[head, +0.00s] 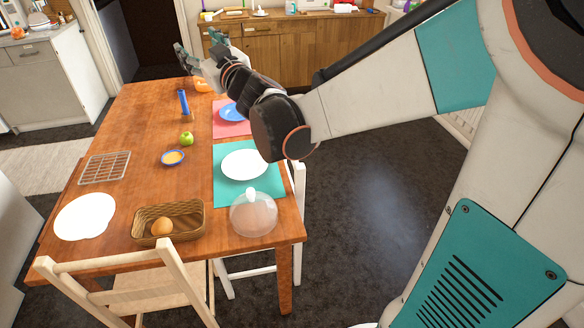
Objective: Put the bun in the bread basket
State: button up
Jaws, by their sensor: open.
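The bun (162,227) is round and golden brown. It lies inside the bread basket (192,205), a brown woven rectangular basket near the front edge of the wooden table. My gripper (196,62) is at the far end of my arm, above the far part of the table, well away from the basket. Its fingers are open and point up and to the left. Nothing shows between them. My wrist hides part of the table's far right side.
A clear dome (254,214) stands right of the basket. The table (110,205) also bears a white plate (244,164) on a teal mat, a blue plate (232,112), a wire rack (105,167), a green apple (187,138) and a small bowl (173,158). A chair (130,285) stands in front.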

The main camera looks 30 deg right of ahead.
jog(key=s+d+f+m+g+h, duration=0.3)
jog(key=s+d+m+h, duration=0.15)
jog(key=s, duration=0.45)
jog(key=s+a+f+g+y, duration=0.1)
jog(key=s+f+g, duration=0.3)
jog(key=s+f, duration=0.4)
jog(key=s+a+f+g+y, duration=0.1)
jog(key=s+a+f+g, duration=0.3)
jog(key=s+f, duration=0.4)
jog(key=s+g, duration=0.1)
jog(key=s, duration=0.6)
jog(key=shift+s+a+f+n, duration=0.2)
jog(key=shift+s+a+n, duration=0.05)
jog(key=shift+n, duration=0.1)
